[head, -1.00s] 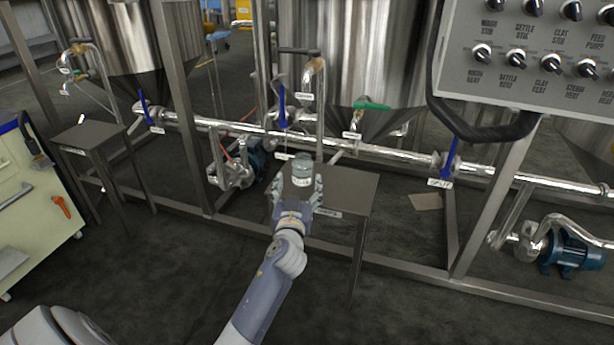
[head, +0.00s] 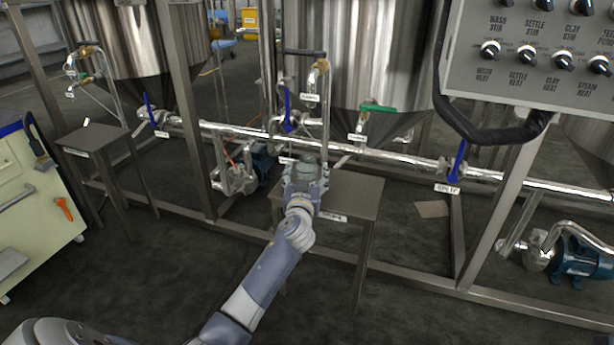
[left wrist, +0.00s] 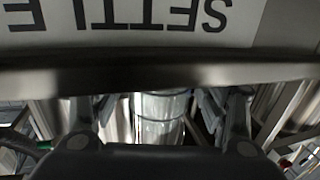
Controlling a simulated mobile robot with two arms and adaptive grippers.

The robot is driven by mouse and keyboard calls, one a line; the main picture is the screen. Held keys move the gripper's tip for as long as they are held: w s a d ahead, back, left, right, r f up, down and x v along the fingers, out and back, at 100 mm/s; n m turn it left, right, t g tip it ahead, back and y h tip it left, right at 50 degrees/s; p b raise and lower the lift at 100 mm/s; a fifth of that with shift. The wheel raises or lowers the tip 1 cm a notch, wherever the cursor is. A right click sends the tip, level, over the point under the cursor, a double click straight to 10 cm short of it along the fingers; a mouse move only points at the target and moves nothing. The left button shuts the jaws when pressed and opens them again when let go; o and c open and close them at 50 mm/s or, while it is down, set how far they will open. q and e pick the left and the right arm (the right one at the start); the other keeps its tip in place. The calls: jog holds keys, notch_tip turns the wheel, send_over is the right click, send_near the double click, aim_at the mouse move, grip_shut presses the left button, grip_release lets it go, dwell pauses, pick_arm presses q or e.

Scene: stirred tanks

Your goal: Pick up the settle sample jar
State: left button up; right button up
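The settle sample jar (head: 308,160) is a clear glass jar standing on the small grey metal table (head: 352,192) below the middle tank's sample tap. My left gripper (head: 306,172) reaches in from the front at jar height and hides most of the jar. In the left wrist view the jar (left wrist: 160,118) shows upright between the two fingers of my left gripper (left wrist: 160,112), with gaps on both sides, so the gripper is open. The table edge's SETTLE label fills the top of that view. My right gripper is not in view.
A sample tap (head: 318,72) and its pipe hang just above and behind the jar. A horizontal steel pipe (head: 385,157) runs behind the table. A control panel (head: 530,55) stands at upper right. Another small table (head: 92,138) stands at left. The front floor is clear.

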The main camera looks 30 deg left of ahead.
pick_arm(q)
jog(key=c, duration=0.8)
jog(key=shift+r, duration=0.1)
